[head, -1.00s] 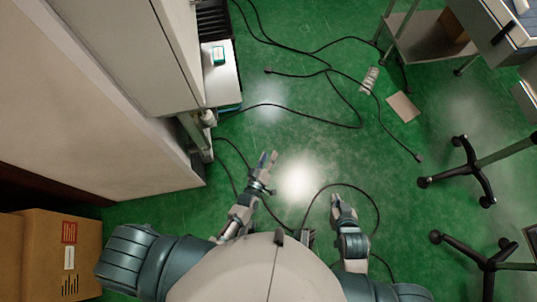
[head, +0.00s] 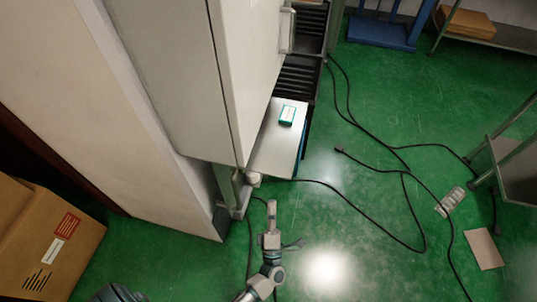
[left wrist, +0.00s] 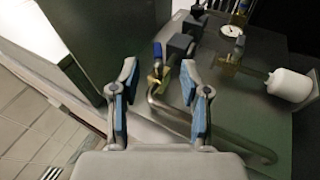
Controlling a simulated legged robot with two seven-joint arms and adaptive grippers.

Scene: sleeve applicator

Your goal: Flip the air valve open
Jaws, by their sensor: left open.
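My left gripper (head: 284,225) is below the cabinet in the head view, near the cabinet's lower right corner. In the left wrist view the left gripper (left wrist: 161,68) is open and empty, its two blue-padded fingers spread. Between and beyond the fingers is a valve (left wrist: 156,72) with a brass body and an upright blue lever, on a bent metal pipe. A second brass valve (left wrist: 236,58) with a blue lever is further right. The frames do not show which one is the air valve. The fingers appear apart from both. My right gripper is out of view.
A round gauge (left wrist: 230,30) and a white cylinder (left wrist: 290,85) sit near the second valve. The tall cabinet (head: 180,80) and a shelf with a small teal-and-white box (head: 287,115) stand above my gripper. Black cables (head: 405,170) lie on the green floor. A cardboard box (head: 50,240) is at left.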

